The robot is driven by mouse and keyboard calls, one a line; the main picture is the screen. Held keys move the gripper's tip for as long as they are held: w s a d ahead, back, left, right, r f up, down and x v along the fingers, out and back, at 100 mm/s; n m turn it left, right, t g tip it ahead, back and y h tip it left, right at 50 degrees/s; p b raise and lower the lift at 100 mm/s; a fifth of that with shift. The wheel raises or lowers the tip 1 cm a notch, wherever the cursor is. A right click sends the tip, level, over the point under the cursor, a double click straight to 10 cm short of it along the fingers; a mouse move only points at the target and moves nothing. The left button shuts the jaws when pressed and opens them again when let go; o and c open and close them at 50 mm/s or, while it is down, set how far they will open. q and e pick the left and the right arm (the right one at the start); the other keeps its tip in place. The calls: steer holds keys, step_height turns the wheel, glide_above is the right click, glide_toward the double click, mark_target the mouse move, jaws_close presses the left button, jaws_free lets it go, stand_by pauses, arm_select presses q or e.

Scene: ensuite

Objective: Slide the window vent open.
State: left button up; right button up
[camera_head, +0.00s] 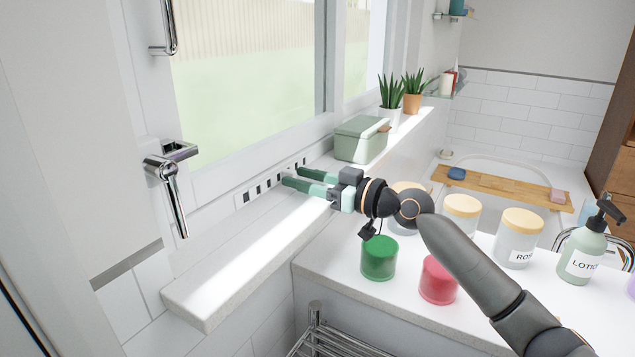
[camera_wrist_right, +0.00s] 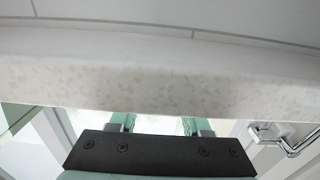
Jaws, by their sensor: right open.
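The window vent (camera_head: 263,185) is a pale strip with several dark slots, low on the window frame just above the sill. My right gripper (camera_head: 294,177) reaches in from the right over the sill, its two green fingers pointing left at the right part of the strip. The fingers are apart with nothing visible between them. I cannot tell whether a fingertip touches the vent, and the fingers hide a little of it. In the right wrist view the finger pads (camera_wrist_right: 160,124) show apart above the dark gripper body. My left gripper is not in view.
A chrome window handle (camera_head: 176,198) hangs left of the vent. On the speckled sill (camera_head: 215,295) stand a green box (camera_head: 358,140) and potted plants (camera_head: 413,100). Below my right arm, the counter holds a green jar (camera_head: 379,262), a red jar (camera_head: 438,283) and a lotion bottle (camera_head: 582,255).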

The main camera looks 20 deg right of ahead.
arm_select(q)
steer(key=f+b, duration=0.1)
steer(key=b, duration=0.2)
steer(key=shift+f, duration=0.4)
arm_select(e)
steer(key=v, duration=1.2)
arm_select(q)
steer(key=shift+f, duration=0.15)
arm_select(e)
steer(key=shift+s+d, duration=0.1)
